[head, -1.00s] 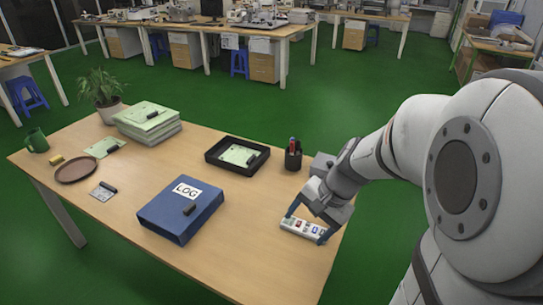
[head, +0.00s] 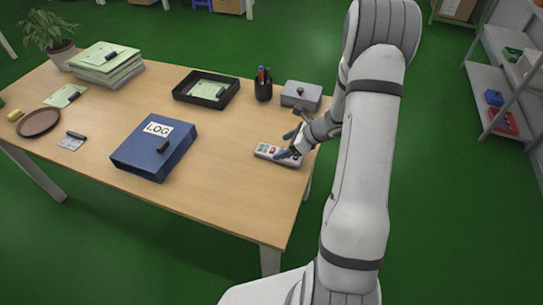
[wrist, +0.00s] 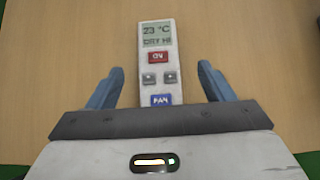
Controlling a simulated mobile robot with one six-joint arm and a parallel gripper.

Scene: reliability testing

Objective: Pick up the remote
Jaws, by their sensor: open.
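The remote (head: 268,152) is a white controller lying flat near the right front edge of the wooden table (head: 230,210). In the wrist view the remote (wrist: 158,40) has a grey screen reading 23 °C, a red ON button, two grey buttons and a blue FAN button. My gripper (wrist: 160,70) is open, its blue fingers on either side of the remote with a clear gap at each side. Its palm hides the remote's near end. In the head view my gripper (head: 286,154) is at the remote's right end.
A grey lidded box (head: 301,96) and a pen cup (head: 263,86) stand behind the remote. A blue LOG binder (head: 140,158) lies to the left, a black tray (head: 207,90) behind it. The tabletop between binder and remote is clear.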

